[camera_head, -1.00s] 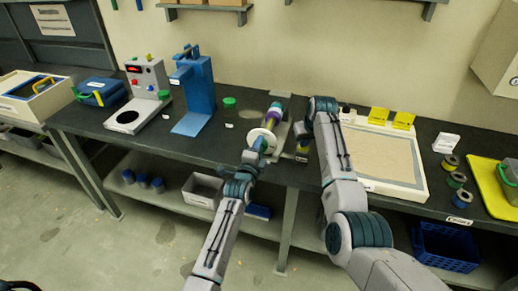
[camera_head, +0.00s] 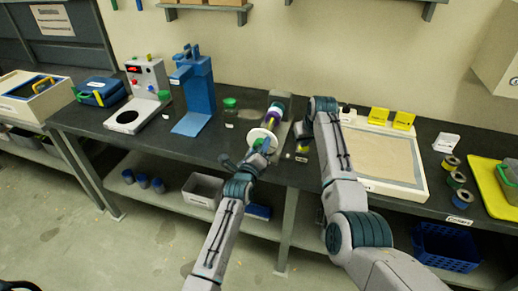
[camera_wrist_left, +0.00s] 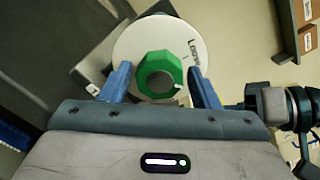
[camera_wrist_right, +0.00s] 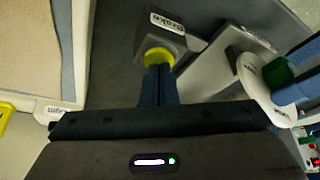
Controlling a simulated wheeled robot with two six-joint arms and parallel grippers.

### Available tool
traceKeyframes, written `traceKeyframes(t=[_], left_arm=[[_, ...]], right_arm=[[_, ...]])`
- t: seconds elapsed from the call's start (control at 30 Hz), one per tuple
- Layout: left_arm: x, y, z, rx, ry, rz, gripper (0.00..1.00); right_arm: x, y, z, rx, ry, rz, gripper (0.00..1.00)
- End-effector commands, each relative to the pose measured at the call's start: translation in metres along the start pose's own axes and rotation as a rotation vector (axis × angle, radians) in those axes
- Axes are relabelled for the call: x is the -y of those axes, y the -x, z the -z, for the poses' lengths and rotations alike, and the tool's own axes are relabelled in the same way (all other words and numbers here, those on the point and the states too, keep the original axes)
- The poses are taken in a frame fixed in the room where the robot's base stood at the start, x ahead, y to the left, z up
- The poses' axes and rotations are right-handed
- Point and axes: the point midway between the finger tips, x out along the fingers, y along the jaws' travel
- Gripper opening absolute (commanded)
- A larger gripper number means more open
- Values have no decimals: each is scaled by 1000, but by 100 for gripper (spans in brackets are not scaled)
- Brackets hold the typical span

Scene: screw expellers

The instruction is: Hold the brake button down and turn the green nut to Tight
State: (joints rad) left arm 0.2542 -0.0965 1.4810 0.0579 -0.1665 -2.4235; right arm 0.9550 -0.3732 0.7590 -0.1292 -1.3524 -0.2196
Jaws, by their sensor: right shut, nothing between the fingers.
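The green nut (camera_wrist_left: 159,75) sits at the centre of a white disc (camera_wrist_left: 135,45) that reads "Loose" at upper right. A small pale mark shows on the nut's right edge. My left gripper (camera_wrist_left: 163,84) is open, with one blue finger on each side of the nut; contact cannot be told. The nut (camera_head: 258,143) and my left gripper (camera_head: 257,151) also show in the head view. The yellow brake button (camera_wrist_right: 159,57) is on a grey block labelled "Brake" (camera_wrist_right: 176,22). My right gripper (camera_wrist_right: 158,72) is shut and empty, its tips at the button; how far the button is pressed is unclear.
A sand-coloured tray (camera_head: 380,155) lies right of the press barrel (camera_head: 279,112). The bench (camera_head: 225,140) is clear between the jar and disc.

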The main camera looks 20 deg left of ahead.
Motion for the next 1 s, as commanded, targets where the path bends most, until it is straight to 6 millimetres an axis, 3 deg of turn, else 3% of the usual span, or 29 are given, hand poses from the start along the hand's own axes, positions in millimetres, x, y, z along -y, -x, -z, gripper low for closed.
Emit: traceKeyframes(t=[0.37,0.8,1.0], left_arm=[[0,0,0,0,54,0,62],[0,0,0,0,612,0,62],[0,0,0,0,706,0,62]], right_arm=[[0,-1,-1,2,0,0,0],[0,-1,-1,2,0,1,0],[0,-1,-1,2,0,0,0]])
